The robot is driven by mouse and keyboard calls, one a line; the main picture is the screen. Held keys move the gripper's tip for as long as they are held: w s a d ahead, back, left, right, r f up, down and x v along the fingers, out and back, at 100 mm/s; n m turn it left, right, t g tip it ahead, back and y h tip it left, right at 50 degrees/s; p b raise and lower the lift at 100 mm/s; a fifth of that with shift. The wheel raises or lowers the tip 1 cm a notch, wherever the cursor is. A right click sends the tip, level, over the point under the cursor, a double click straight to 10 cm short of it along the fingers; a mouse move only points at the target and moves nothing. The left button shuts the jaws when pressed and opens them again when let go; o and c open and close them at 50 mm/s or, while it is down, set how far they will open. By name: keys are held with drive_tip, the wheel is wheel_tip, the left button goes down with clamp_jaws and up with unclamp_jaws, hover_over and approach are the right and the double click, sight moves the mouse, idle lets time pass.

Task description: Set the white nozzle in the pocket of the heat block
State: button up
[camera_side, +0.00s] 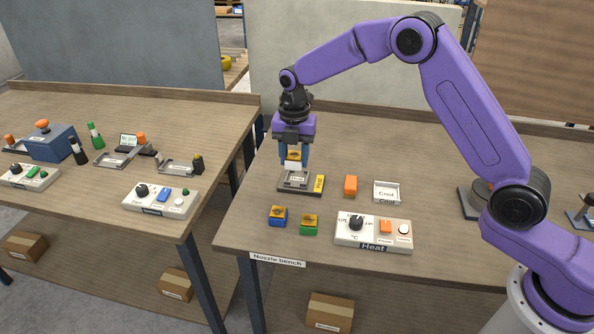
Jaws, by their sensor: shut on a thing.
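My gripper (293,161) points down over the left part of the nozzle bench. It is shut on the white nozzle (292,166), a small white piece with an orange-yellow top between the fingers. The heat block (286,188) is a low dark-grey block with a lighter raised top, directly below the gripper. A yellow label stands at its right side. The white nozzle is at or just above the block's rear part. I cannot tell whether they touch, and the pocket is hard to make out at this size.
A blue nozzle (278,217) and a green nozzle (309,225) stand in front of the block. An orange block (351,186) and the white Cool tray (386,191) are to its right. The Heat control panel (373,231) sits near the front edge. Bench behind the tray is clear.

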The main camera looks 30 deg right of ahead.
drive_tip(key=w+d, duration=0.1)
drive_tip(key=w+d+f, duration=0.1)
drive_tip(key=w+d, duration=0.1)
drive_tip(key=shift+w+d+f, duration=0.15)
drive_tip(key=shift+w+f, duration=0.15)
drive_tip(key=shift+w, duration=0.05)
drive_tip(key=shift+f, duration=2.6)
drive_tip(key=shift+f, duration=0.35)
drive_tip(key=o, duration=1.2)
wheel_tip(320, 180, up, 17)
drive_tip(key=shift+r, duration=0.2)
